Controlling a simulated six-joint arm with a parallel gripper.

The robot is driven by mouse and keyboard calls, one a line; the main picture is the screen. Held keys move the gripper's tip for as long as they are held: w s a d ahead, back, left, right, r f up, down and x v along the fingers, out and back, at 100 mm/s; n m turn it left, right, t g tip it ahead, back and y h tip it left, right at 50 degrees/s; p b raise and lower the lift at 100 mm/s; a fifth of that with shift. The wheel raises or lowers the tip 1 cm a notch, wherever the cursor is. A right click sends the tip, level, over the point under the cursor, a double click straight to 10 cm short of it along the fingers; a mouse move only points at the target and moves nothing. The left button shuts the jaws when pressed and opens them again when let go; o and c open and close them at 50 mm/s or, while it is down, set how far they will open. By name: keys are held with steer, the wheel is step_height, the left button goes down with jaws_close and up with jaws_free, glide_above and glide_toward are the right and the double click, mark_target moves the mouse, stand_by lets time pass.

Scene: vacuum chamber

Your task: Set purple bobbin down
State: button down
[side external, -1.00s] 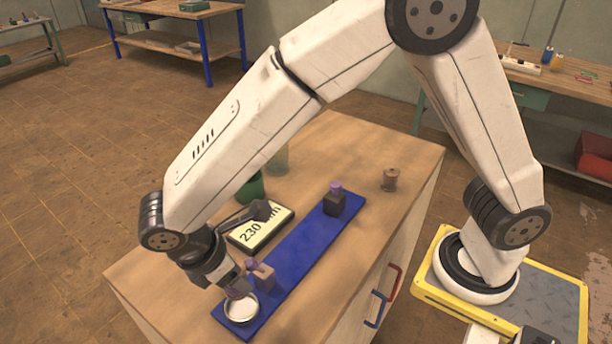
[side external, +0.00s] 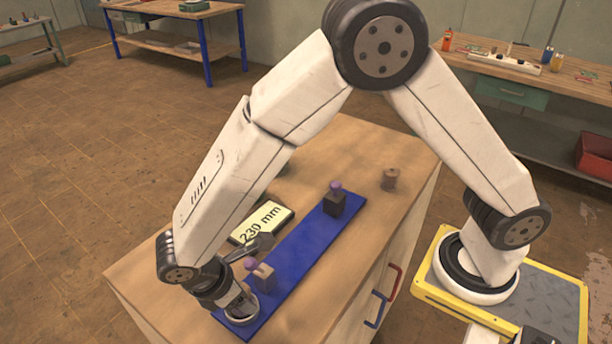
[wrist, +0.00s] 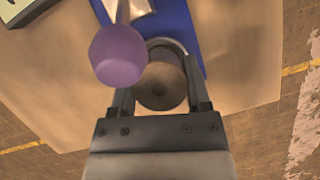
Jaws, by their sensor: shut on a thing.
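My gripper (side external: 238,299) points down at the near end of the blue board (side external: 299,247). In the wrist view, the fingers (wrist: 160,98) are shut on a round, dull brownish-purple thing (wrist: 162,84), which I take to be the purple bobbin. The grey rim of a small round dish (wrist: 165,43) curves around its far side. I cannot tell whether the bobbin touches the dish floor. The gripper hides most of the dish and bobbin in the side view.
A tan block with a purple knob (side external: 264,278) stands right beside the gripper; its knob (wrist: 118,56) looms close in the wrist view.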

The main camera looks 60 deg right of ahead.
steer(key=shift+c, duration=0.2)
jaws_free()
steer(key=v, duration=1.2)
stand_by(0.7)
steer(key=s+d+f+m+t+y, duration=0.2)
steer(key=d+m, duration=0.5)
steer(key=d, duration=0.6)
steer(key=s+d+f+m+t+y, duration=0.1)
steer(key=s+d+m+y, duration=0.1)
steer(key=d+m, duration=0.6)
steer(key=shift+s+d+f+t, duration=0.3)
steer(key=shift+d+f+t, duration=0.1)
steer(key=shift+d, duration=2.8)
